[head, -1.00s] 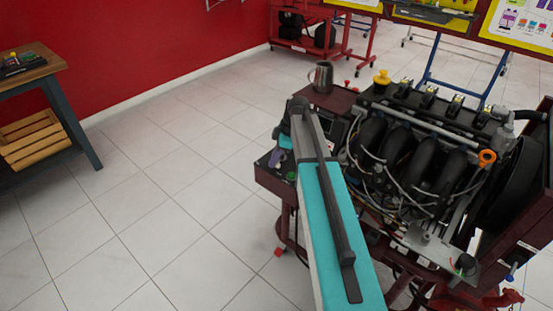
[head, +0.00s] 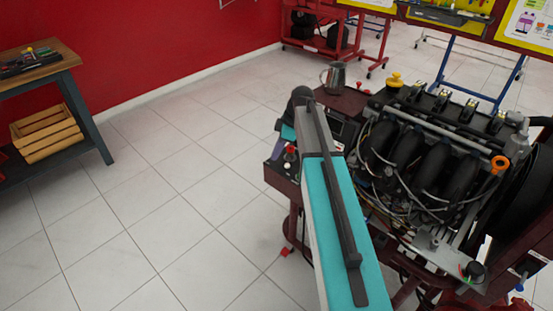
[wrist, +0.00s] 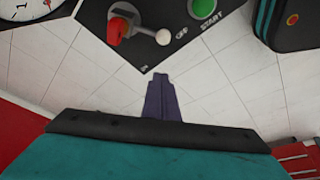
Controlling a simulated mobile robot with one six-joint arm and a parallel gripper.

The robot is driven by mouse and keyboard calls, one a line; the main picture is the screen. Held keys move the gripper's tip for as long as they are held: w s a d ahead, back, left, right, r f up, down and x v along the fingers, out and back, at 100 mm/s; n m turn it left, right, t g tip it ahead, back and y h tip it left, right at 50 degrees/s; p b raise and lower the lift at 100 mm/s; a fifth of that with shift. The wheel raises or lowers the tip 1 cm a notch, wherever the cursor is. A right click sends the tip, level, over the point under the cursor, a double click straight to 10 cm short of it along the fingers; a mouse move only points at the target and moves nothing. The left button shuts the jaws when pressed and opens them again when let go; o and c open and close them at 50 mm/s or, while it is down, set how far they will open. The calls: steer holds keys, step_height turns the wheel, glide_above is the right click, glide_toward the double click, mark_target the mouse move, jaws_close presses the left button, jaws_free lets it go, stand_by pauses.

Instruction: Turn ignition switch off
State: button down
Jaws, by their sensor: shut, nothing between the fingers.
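The ignition switch (wrist: 130,28) shows at the top of the wrist view on a dark control panel (wrist: 150,58). The ball lies beside a label that seems to read OFF. A green START button (wrist: 203,8) sits to its right. My gripper (wrist: 161,78) has its purple fingers together and empty, just off the panel's near corner and apart from the switch.
The engine (head: 430,160) with hoses and wires stands right of my arm. A wooden table (head: 40,64) is at far left. The tiled floor between is clear.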

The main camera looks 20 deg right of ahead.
steer(key=shift+v, duration=2.95)
steer(key=s+a+f+g+p, duration=0.1)
steer(key=s+a+f+g, duration=0.1)
steer(key=s+a+f, duration=0.5)
steer(key=s+a+f+g, duration=0.15)
steer(key=s+f, duration=0.25)
steer(key=f, duration=0.7)
steer(key=s+a+f+g+p, duration=0.1)
steer(key=s+a+f+g, duration=0.1)
steer(key=s+a+f, duration=0.55)
steer(key=s+d+f+m+h, duration=0.1)
steer(key=s+f+m, duration=0.3)
steer(key=s, duration=0.4)
steer(key=s+d+f+m+g+h+p, duration=0.1)
steer(key=s+f+m, duration=0.4)
steer(key=s, duration=0.4)
steer(key=s+d+f+m+h, duration=0.1)
steer(key=s+f+m, duration=0.3)
steer(key=s+f, duration=0.3)
steer(key=shift+s+m+h, duration=0.3)
steer(key=shift+s, duration=0.6)
